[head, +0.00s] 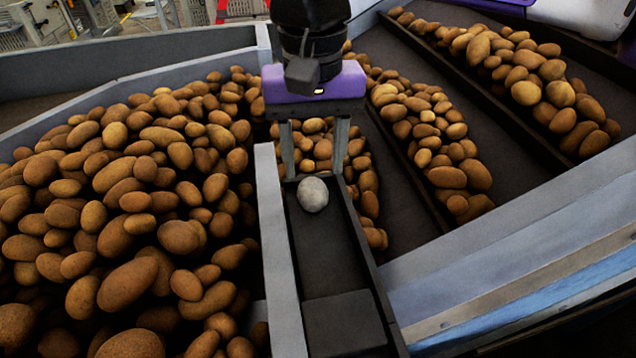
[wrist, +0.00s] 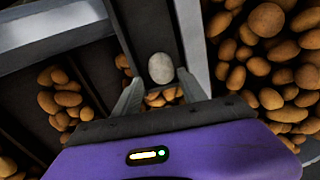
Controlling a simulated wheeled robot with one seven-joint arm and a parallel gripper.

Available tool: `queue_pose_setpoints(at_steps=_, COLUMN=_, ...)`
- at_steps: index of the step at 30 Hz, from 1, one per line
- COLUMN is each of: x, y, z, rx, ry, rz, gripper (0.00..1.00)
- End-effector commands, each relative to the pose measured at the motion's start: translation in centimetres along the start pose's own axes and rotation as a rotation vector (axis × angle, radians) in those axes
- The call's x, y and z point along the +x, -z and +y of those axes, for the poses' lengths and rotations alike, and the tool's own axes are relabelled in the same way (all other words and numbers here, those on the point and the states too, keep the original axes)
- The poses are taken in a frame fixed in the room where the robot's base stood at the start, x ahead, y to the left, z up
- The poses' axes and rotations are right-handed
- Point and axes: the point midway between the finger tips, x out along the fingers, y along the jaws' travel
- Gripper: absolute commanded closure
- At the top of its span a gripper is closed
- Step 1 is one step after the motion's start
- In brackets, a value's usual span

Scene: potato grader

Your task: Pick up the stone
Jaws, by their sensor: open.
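The stone (head: 313,194) is pale grey and rounded. It lies in a narrow dark channel (head: 318,255) near the middle of the head view. In the wrist view the stone (wrist: 161,68) shows just beyond the fingertips. My gripper (head: 318,178) has a purple body and two grey fingers pointing down, spread apart. In the head view the fingertips are at the far side of the stone. In the wrist view my gripper (wrist: 160,88) is open with nothing held, and the stone appears ahead of the gap between the fingers. Whether a finger touches it, I cannot tell.
A large heap of potatoes (head: 130,200) fills the bin on the left. A light grey divider wall (head: 278,250) borders the channel. More potatoes lie in rows on dark sloped lanes to the right (head: 430,130). A dark block (head: 345,322) sits at the channel's near end.

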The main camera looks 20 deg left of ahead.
Motion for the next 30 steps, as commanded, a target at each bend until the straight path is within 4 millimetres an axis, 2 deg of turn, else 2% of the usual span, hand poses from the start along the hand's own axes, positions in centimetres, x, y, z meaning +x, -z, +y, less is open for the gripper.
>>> queue_pose_setpoints(at_steps=8, x=2.4, y=0.0, z=-0.1, rx=0.001, ry=0.0, rz=-0.003, gripper=0.51)
queue_pose_setpoints(at_steps=15, x=5.7, y=0.1, z=-0.1, rx=0.001, ry=0.0, rz=-0.003, gripper=0.51)
queue_pose_setpoints(at_steps=22, x=6.1, y=0.1, z=-0.2, rx=0.001, ry=0.0, rz=-0.001, gripper=0.51)
queue_pose_setpoints(at_steps=23, x=6.1, y=0.1, z=-0.1, rx=0.001, ry=0.0, rz=-0.001, gripper=0.53)
queue_pose_setpoints(at_steps=30, x=6.0, y=0.1, z=-0.1, rx=0.001, ry=0.0, rz=-0.001, gripper=1.0)
